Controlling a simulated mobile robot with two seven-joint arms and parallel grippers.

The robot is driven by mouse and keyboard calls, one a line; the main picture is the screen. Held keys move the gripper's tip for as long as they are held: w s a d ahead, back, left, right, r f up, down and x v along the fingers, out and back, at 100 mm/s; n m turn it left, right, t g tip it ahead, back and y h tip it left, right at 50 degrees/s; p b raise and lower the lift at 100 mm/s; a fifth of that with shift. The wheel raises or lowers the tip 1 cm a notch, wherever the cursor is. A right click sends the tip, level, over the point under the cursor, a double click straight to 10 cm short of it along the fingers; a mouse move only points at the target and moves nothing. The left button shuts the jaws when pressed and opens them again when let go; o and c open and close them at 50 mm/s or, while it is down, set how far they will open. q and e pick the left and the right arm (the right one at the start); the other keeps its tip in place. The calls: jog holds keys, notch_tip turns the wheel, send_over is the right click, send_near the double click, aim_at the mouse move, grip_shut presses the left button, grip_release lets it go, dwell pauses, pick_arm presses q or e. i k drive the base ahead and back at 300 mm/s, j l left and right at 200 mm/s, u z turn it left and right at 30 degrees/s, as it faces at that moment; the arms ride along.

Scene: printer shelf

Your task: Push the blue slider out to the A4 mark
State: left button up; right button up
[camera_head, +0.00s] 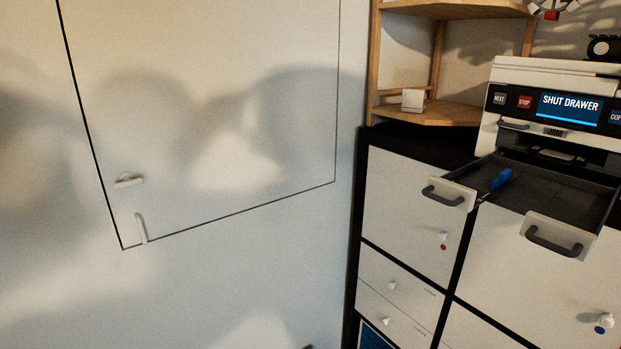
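The blue slider (501,179) sits inside the dark, pulled-out drawer (560,198) of the white printer (540,72) on the right. It is near the drawer's left side, towards the back. A pale front panel with a dark grey handle (553,243) is at the drawer's near right. A second pale panel with a dark handle (443,196) is at its left. The A4 mark cannot be made out at this size. The printer's screen (569,108) reads "SHUT DRAWER". Neither of my grippers is in view.
The printer stands on a black-framed cabinet (411,147) with white doors and small knobs. A wooden shelf (432,111) with a small white block (412,100) stands behind, left of the printer. A pale wall (200,280) with a door outline fills the left.

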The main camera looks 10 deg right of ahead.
aim_at(505, 176)
jog(key=z, duration=1.35)
